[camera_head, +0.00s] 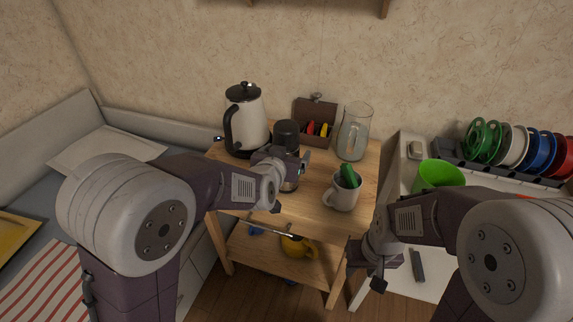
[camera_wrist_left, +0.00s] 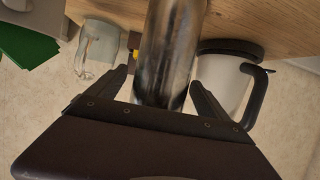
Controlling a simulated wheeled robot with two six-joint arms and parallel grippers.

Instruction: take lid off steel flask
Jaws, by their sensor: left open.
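The steel flask (camera_head: 290,184) stands upright on the wooden table, with its dark lid (camera_head: 286,132) on top. My left gripper (camera_head: 291,182) is at the flask's body, below the lid. In the left wrist view the shiny flask body (camera_wrist_left: 172,45) lies between the two spread fingers of the left gripper (camera_wrist_left: 160,88), with gaps at both sides. The lid cannot be made out in that view. My right gripper (camera_head: 366,268) is low in front of the table's right side, apart from the flask; its fingers look spread and empty.
A white kettle (camera_head: 247,120) stands left of the flask, close by. A brown box (camera_head: 315,113), a glass pitcher (camera_head: 355,132) and a mug (camera_head: 342,194) holding a green item are to its right. A yellow mug (camera_head: 294,246) sits on the lower shelf. A green cup (camera_head: 440,175) stands on the white counter.

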